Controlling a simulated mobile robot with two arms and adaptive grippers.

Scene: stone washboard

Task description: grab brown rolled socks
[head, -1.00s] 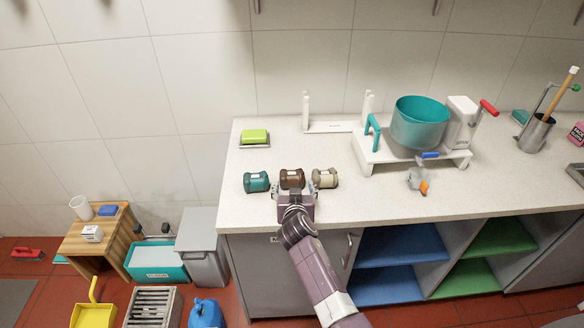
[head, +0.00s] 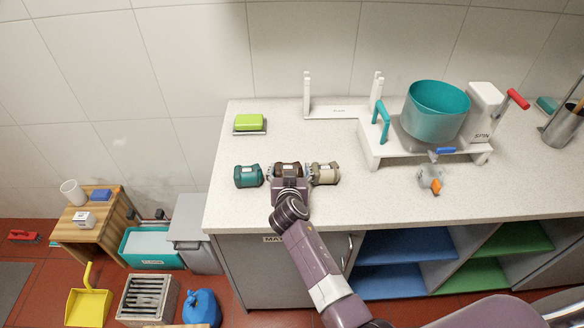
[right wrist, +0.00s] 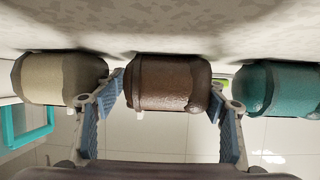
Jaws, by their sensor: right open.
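The brown rolled socks (head: 287,168) lie on the speckled counter between a teal roll (head: 248,176) and a beige roll (head: 325,173). My right gripper (head: 289,176) is at the brown roll from the front and partly covers it in the head view. In the right wrist view the brown roll (right wrist: 168,82) sits between the tips of the open fingers of my right gripper (right wrist: 168,105), with a gap visible towards the right finger. The beige roll (right wrist: 60,78) is just outside the left finger and the teal roll (right wrist: 280,88) outside the right one. My left gripper is not in view.
A green sponge (head: 249,121) lies behind the teal roll. A white stand (head: 370,150) with a teal tub (head: 436,112) is to the right. A small grey and orange item (head: 431,180) lies before it. The counter's front left is clear.

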